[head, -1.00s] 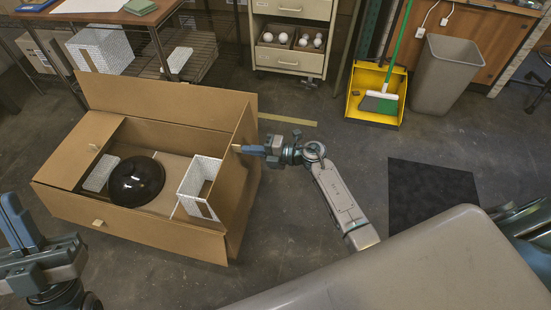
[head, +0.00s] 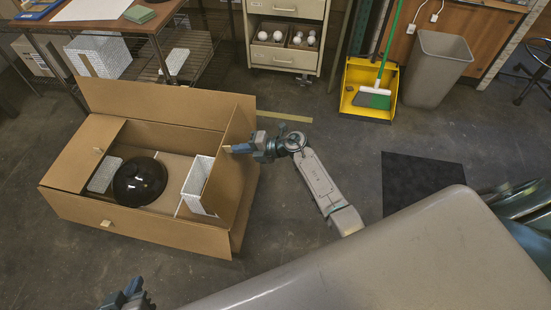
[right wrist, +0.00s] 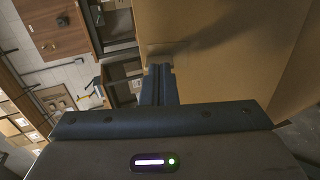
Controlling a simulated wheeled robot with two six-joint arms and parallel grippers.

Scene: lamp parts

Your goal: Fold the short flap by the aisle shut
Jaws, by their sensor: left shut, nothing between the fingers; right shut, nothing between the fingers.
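An open cardboard box (head: 150,228) stands on the floor at left. In the right wrist view, the shut fingers (right wrist: 160,72) end close against brown cardboard (right wrist: 220,50). The opposite short flap (head: 85,153) lies folded inward. My left gripper (head: 131,290) is shut, partly cut off at the bottom edge.
The back long flap (head: 165,105) stands up. A drawer cabinet (head: 287,50), yellow dustpan (head: 365,92) and grey bin (head: 435,70) stand behind. Floor beside a dark mat (head: 422,182) is clear.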

